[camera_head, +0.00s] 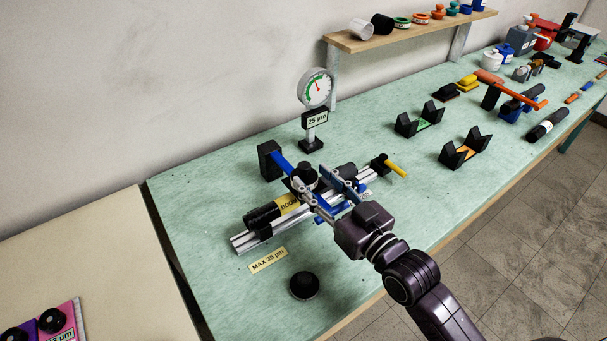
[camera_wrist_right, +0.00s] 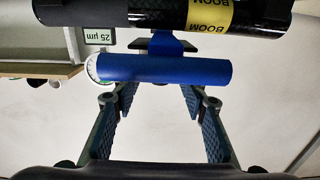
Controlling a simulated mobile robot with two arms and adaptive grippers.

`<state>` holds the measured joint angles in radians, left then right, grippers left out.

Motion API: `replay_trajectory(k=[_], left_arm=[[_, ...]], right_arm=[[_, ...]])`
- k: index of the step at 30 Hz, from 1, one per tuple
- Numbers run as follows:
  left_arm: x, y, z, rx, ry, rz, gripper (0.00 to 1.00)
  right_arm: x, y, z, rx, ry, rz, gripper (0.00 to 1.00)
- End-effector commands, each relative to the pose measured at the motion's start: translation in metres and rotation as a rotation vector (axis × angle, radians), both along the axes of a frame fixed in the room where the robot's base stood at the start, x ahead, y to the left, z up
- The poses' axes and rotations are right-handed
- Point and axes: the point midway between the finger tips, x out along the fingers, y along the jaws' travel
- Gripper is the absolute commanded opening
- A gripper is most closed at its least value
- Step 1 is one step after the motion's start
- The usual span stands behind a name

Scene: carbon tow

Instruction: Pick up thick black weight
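A round black weight (camera_head: 304,285) with a raised middle sits on the green bench, in front of the "MAX 35 µm" label (camera_head: 268,260). Another round black piece (camera_head: 305,176) shows at the rig, just beyond my right gripper. I cannot tell which is the thick one. My right gripper (camera_head: 322,190) is over the rig, with its fingers apart. In the right wrist view, the open fingers (camera_wrist_right: 162,115) have a gap between them, and a blue cylinder (camera_wrist_right: 165,69) lies across beyond them. I see nothing clearly held. My left gripper is not in view.
The black tube with a yellow BOOM band (camera_head: 286,205) lies along a silver rail (camera_head: 240,243). A dial gauge (camera_head: 316,88) stands behind. Black V-blocks (camera_head: 465,149) and tools lie to the right.

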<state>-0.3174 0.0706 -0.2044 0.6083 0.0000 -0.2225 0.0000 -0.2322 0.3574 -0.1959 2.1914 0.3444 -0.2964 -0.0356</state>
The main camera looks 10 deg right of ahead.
Motion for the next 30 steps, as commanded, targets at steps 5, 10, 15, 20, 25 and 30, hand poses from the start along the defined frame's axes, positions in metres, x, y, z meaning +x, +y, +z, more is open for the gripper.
replay_trajectory(k=[5, 10, 15, 20, 25, 30], left_arm=[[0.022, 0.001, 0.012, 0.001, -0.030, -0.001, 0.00], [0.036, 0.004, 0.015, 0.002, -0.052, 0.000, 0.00], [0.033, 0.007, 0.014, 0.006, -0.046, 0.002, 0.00], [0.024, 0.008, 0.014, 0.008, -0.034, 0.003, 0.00], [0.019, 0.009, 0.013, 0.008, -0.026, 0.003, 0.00], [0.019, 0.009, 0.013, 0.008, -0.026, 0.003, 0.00]], right_arm=[[0.024, 0.011, 0.004, 0.002, 0.000, 0.000, 0.40], [0.038, 0.017, 0.002, 0.000, 0.000, 0.001, 0.40], [0.040, 0.017, 0.001, 0.000, 0.001, 0.001, 0.40], [0.039, 0.017, 0.001, 0.000, 0.001, 0.001, 0.32], [0.039, 0.017, 0.001, 0.000, 0.001, 0.001, 0.13], [0.039, 0.017, 0.001, 0.000, 0.001, 0.001, 0.00]])
